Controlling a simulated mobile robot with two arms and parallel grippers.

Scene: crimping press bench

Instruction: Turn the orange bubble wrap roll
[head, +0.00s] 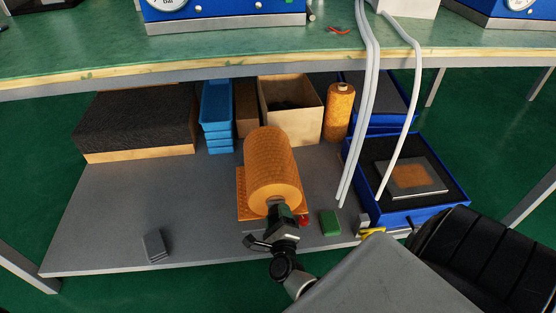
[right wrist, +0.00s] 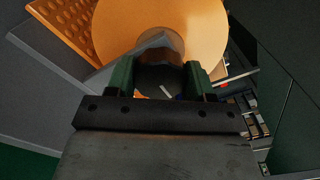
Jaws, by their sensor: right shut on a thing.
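The orange bubble wrap roll (head: 270,165) lies on the grey lower shelf, over a flat orange textured sheet (head: 243,200), with its round end facing me. My right gripper (head: 281,208) is at that near end. In the right wrist view, the roll's flat end face (right wrist: 205,25) fills the top. The green fingers of the right gripper (right wrist: 160,75) are closed around the short brown core stub at the end's centre. The fingers and palm hide part of the core. My left gripper is in neither view.
Behind the roll stand blue bins (head: 217,115), a wooden box (head: 290,98) and an upright orange roll (head: 340,112). A green block (head: 330,223) and a blue tray (head: 425,210) are on the right. White cables (head: 361,120) hang down. The shelf's left is mostly clear.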

